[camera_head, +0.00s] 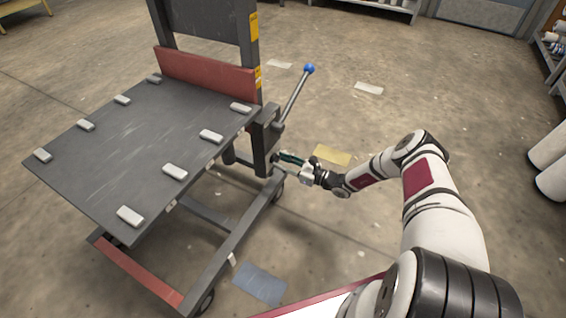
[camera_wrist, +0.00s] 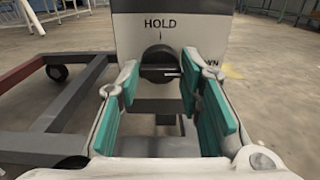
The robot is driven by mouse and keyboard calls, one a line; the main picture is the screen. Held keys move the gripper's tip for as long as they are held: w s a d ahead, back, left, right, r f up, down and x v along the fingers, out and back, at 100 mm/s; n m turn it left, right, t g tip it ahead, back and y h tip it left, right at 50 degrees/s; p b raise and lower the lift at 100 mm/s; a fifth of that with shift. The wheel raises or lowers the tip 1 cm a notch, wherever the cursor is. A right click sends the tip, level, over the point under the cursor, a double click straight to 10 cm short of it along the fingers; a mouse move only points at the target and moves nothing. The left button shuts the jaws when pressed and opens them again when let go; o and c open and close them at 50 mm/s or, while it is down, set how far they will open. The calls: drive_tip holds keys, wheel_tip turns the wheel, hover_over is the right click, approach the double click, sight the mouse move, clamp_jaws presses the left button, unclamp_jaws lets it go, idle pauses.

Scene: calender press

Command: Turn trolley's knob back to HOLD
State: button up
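The trolley (camera_head: 130,125) stands at left in the head view, a dark lift platform on a wheeled frame. In the wrist view its pale plate (camera_wrist: 206,40) reads HOLD at the top, with a short mark below. Letters "WN" show at right, partly hidden by a finger. The round dark knob (camera_wrist: 158,64) sits under HOLD, and its white line points right, towards "WN". My gripper (camera_wrist: 158,82) is open, its teal-padded fingers to the left and right of the knob. I cannot tell whether they touch it. In the head view my gripper (camera_head: 284,160) is at the trolley's post.
A lever with a blue ball (camera_head: 309,69) rises from the trolley above my gripper. The trolley's frame leg (camera_head: 240,222) runs low beside it. Several pale blocks lie on the platform. White rolls (camera_head: 550,148) lie at far right. The floor between is mostly clear.

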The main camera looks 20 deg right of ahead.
drive_tip(key=shift+c, duration=0.6)
drive_tip(key=shift+n, duration=0.3)
drive_tip(key=n, duration=0.3)
drive_tip(key=shift+a+f+n+p, duration=0.1)
drive_tip(key=shift+n+p, duration=1.35)
drive_tip(key=shift+n, duration=5.65)
drive_tip(key=shift+s, duration=0.1)
